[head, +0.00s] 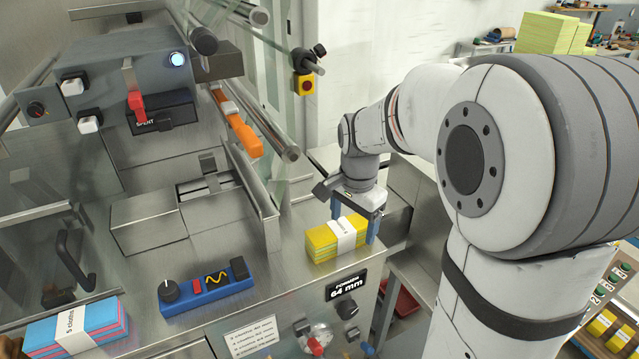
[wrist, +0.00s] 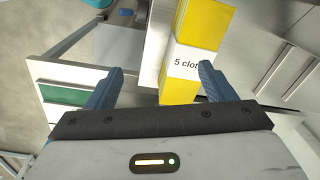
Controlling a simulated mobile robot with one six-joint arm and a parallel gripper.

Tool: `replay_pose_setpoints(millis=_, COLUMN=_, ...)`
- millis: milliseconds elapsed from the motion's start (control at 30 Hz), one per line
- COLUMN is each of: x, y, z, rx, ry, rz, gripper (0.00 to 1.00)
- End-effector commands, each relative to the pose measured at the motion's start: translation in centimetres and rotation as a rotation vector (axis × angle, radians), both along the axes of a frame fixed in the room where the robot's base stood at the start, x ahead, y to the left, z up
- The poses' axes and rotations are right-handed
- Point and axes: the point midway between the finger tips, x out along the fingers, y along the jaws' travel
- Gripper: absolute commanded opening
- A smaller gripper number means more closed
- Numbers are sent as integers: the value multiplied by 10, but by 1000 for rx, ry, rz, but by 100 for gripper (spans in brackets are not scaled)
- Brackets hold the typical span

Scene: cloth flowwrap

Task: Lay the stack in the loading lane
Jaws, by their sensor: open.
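My gripper (head: 354,228) is open at the stack's far right side, with nothing held. In the wrist view my gripper (wrist: 158,80) has its blue fingers apart; the stack lies ahead, closer to the right finger, and I cannot tell if they touch. What looks like the loading lane (head: 218,212) is a steel channel between a block and an upright guide plate.
A blue and pink banded stack (head: 78,328) lies at the front left.

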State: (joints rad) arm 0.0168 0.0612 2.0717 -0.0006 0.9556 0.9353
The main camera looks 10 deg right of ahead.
Motion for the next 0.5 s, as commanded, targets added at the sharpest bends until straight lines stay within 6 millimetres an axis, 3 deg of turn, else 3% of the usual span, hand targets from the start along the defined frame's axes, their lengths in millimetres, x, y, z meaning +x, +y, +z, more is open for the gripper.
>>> replay_pose_setpoints(millis=100, x=29, y=-1, z=2, rx=7, ry=32, rz=-164, gripper=76)
replay_pose_setpoints(millis=200, x=42, y=-1, z=-2, rx=9, ry=46, rz=-253, gripper=76)
replay_pose_setpoints(millis=500, x=50, y=-1, z=-28, rx=9, ry=57, rz=-311, gripper=76)
